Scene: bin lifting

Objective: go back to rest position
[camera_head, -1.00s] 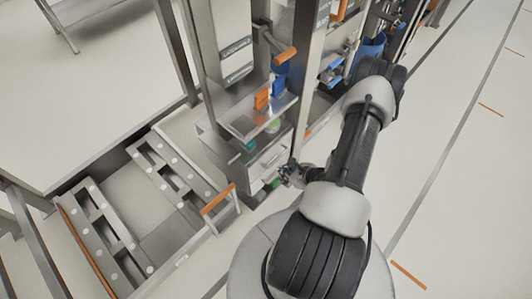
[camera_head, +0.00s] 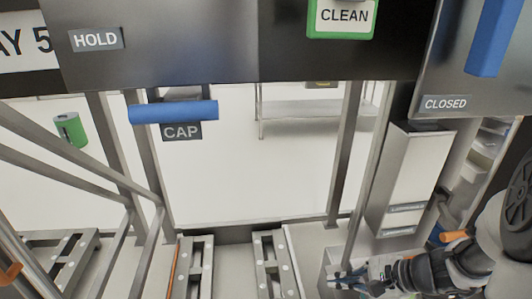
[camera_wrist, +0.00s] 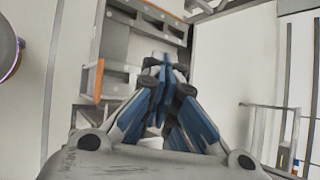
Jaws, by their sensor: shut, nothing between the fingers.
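My gripper (camera_wrist: 165,75) shows in the middle of the wrist view, its blue-padded fingers closed together at the tips with nothing between them. In the head view my gripper (camera_head: 340,282) is at the bottom right, partly cut by the frame's lower edge, beside a grey cabinet or tray. My arm comes in from the right edge of the head view. No bin shows near the fingers.
Two low roller rails (camera_head: 195,265) stand at the bottom centre. A panel (camera_head: 200,45) with "HOLD" and "CLEAN" labels crosses the top. A blue "CAP" bar (camera_head: 175,112) hangs below it. A white cabinet (camera_head: 405,180) stands right. An orange handle (camera_wrist: 99,80) shows in the wrist view.

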